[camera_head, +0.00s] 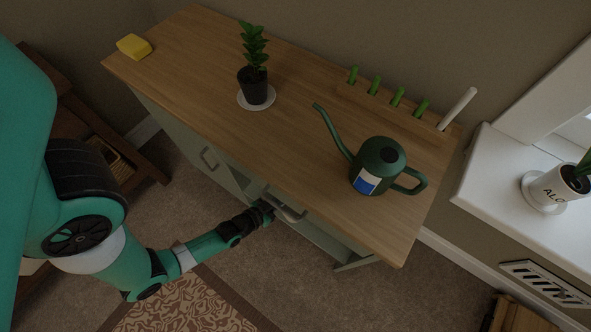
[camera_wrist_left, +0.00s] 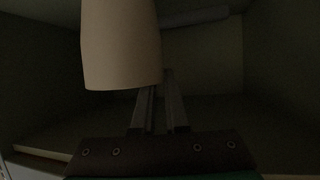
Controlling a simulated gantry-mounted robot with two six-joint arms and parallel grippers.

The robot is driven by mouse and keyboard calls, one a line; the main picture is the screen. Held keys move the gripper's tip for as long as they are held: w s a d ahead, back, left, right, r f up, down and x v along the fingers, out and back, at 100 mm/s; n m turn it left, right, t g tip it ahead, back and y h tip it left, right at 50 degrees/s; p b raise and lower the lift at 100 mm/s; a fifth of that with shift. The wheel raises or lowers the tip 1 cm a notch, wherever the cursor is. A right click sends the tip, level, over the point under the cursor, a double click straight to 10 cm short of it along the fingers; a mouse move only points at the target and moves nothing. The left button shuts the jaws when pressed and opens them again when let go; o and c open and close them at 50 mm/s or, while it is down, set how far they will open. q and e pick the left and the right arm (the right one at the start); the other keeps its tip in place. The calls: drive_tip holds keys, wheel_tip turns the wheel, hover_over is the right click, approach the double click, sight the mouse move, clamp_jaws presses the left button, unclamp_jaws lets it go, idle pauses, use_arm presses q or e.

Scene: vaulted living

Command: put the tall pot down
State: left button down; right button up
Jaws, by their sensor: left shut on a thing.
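A plain cream-tan pot (camera_wrist_left: 120,45) hangs large in the upper left of the left wrist view, inside a dark cabinet space. My left gripper (camera_wrist_left: 161,82) is shut on the pot's right edge, with one finger partly hidden by the pot. In the head view my left gripper (camera_head: 266,211) reaches into the opening at the front of the potting bench, and I cannot make out the pot there. It is too dark to tell whether the pot touches the cabinet floor. My right gripper is not in view.
The bench top (camera_head: 200,75) carries a green watering can (camera_head: 381,166), a black potted plant (camera_head: 253,85) on a white saucer (camera_head: 271,97), a yellow sponge (camera_head: 134,47) and a rack of green-handled tools (camera_head: 395,109). A grey handle (camera_head: 289,214) is close to my left gripper.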

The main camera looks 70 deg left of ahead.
use_arm(q)
drive_tip(key=w, duration=0.1)
drive_tip(key=w+a+b, duration=0.1)
drive_tip(key=w, duration=0.1)
drive_tip(key=w+a, duration=0.1)
drive_tip(key=shift+w+a+f+b, duration=0.15)
drive_tip(key=shift+w+f+b, duration=0.15)
drive_tip(key=shift+b, duration=0.1)
drive_tip(key=c, duration=1.4)
unclamp_jaws()
drive_tip(key=shift+s, duration=0.15)
drive_tip(key=o, duration=0.5)
drive_tip(key=p+v, duration=0.6)
drive_tip(key=v, duration=0.6)
